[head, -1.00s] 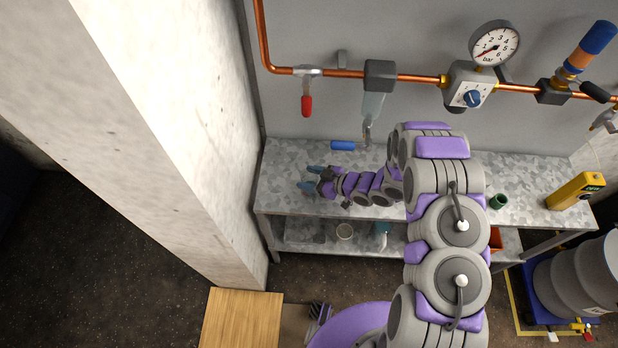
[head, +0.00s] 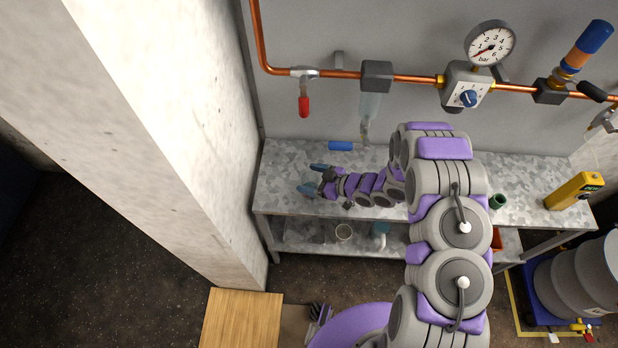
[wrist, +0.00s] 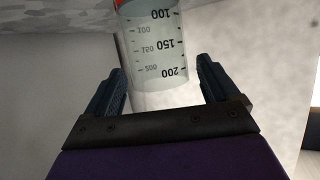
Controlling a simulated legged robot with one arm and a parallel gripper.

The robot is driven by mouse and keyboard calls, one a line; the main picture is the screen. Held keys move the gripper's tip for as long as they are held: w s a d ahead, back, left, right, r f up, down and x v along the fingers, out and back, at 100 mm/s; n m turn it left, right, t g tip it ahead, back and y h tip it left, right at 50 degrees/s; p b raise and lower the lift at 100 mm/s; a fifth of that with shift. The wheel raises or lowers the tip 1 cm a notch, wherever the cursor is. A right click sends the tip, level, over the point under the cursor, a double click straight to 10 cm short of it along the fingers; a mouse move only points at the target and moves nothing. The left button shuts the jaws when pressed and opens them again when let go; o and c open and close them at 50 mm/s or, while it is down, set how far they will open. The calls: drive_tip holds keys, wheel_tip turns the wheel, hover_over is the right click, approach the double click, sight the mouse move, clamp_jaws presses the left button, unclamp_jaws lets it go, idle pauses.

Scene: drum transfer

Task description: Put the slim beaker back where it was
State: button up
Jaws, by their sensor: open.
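A slim clear beaker (wrist: 155,45) with black graduation marks from 100 to 200 shows in the wrist view. It stands between the two fingers of my gripper (wrist: 160,82), with a gap visible on the finger sides. A bit of red shows on it at the top edge of that view. In the head view my gripper (head: 311,178) is open above the left end of the metal bench (head: 285,160), near the concrete pillar. I cannot make out the beaker clearly in the head view.
A blue cylinder (head: 341,145) lies at the back of the bench. A green cup (head: 497,202) and a yellow meter (head: 574,191) are at the right. The concrete pillar (head: 180,150) rises close on the left. A copper pipe (head: 420,78) runs above the bench.

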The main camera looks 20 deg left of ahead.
drive_tip(key=p+v, duration=0.1)
drive_tip(key=v, duration=1)
